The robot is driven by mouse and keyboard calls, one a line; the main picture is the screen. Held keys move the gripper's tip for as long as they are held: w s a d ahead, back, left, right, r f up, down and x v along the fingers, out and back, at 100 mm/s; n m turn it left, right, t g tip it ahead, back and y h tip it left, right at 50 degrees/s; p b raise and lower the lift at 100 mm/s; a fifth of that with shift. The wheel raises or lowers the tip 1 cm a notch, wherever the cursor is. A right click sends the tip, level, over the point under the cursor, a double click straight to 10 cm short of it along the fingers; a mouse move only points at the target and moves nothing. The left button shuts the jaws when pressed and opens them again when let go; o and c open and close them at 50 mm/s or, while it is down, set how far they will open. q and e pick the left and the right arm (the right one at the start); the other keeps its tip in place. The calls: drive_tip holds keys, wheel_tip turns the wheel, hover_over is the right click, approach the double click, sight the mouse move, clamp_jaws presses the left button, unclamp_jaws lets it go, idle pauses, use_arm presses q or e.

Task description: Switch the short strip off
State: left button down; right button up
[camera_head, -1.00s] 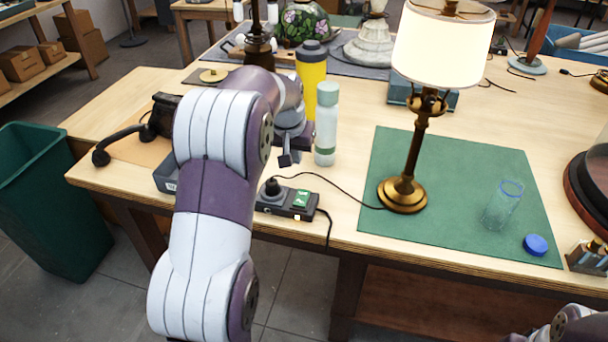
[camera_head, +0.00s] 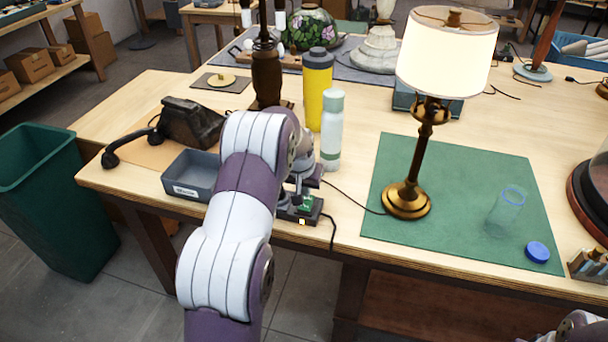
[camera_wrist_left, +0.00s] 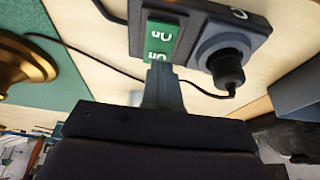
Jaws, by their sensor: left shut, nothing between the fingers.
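The short strip (camera_head: 312,216) lies near the front edge of the bench, partly hidden by my left arm. Its green switch (camera_wrist_left: 161,36) shows the word "On" in the left wrist view, and a small light glows on the strip's front. A black plug (camera_wrist_left: 228,68) sits in its socket. My left gripper (camera_wrist_left: 160,72) is shut and empty, pointing down at the switch. Its fingertips overlap the switch's near end; I cannot tell whether they touch it. The brass table lamp (camera_head: 413,175) is lit. My right gripper is out of view.
A yellow bottle (camera_head: 314,90) and a pale bottle (camera_head: 332,130) stand close behind the gripper. A grey tray (camera_head: 188,176) lies left of the arm. A cord runs to the lamp on the green mat (camera_head: 460,190), which holds a clear jar (camera_head: 505,211).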

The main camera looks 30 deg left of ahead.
use_arm(q)
drive_tip(key=shift+f, duration=0.6)
drive_tip(key=shift+w+f, duration=0.1)
drive_tip(key=shift+f, duration=0.25)
drive_tip(key=shift+r, duration=0.15)
